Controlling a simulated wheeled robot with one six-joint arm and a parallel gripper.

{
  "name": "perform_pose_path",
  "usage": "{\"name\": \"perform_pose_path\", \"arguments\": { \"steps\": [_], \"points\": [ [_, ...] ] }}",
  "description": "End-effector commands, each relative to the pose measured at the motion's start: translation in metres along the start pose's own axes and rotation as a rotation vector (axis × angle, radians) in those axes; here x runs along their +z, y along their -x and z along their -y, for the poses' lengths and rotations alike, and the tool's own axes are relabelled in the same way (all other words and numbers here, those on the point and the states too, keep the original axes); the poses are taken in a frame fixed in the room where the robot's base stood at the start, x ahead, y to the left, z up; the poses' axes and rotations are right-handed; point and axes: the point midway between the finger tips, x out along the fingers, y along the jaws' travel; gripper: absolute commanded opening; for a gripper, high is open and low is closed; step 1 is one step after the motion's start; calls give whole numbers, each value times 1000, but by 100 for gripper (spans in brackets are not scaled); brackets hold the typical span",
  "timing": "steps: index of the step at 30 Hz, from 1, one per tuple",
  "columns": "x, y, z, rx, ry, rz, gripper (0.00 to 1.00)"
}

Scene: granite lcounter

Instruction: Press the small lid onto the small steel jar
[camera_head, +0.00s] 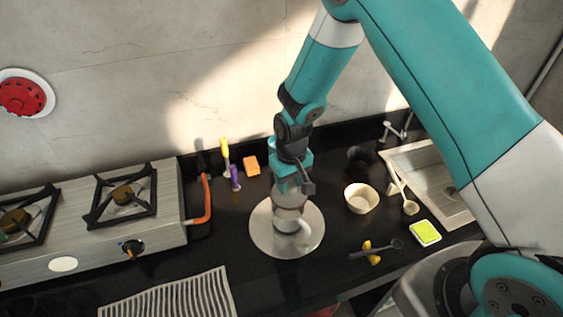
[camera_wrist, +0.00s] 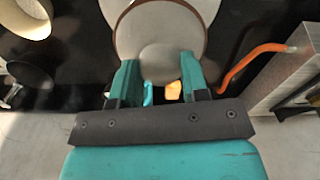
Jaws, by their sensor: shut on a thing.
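My gripper (camera_head: 290,187) points down over the round steel plate on the counter. The small steel jar (camera_head: 287,222) stands upright on that plate, directly under my gripper. In the wrist view, my gripper (camera_wrist: 160,78) has its two teal fingers on either side of a pale grey rounded piece, which looks like part of the small lid (camera_wrist: 160,62). A brown-rimmed pale disc shows just beyond the fingers. In the head view the fingers hide most of the lid, and I cannot tell whether it touches the jar's rim.
The round plate (camera_head: 264,240) lies mid-counter. A cream bowl (camera_head: 361,198), a ladle (camera_head: 410,207) and a yellow-green sponge (camera_head: 425,232) are to the right, near the sink (camera_head: 430,172). A gas stove (camera_head: 160,205) with an orange hose (camera_head: 207,200) is left. A striped cloth (camera_head: 170,297) lies in front.

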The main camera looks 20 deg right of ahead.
Motion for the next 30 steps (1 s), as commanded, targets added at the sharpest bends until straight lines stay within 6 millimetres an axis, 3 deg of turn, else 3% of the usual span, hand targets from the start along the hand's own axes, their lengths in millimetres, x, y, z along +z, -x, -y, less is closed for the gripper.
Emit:
{"name": "perform_pose_path", "arguments": {
  "steps": [16,30],
  "points": [
    [2,0,-3,2,0,0,8],
    [1,-38,-1,2,3,1,8]
  ]
}}
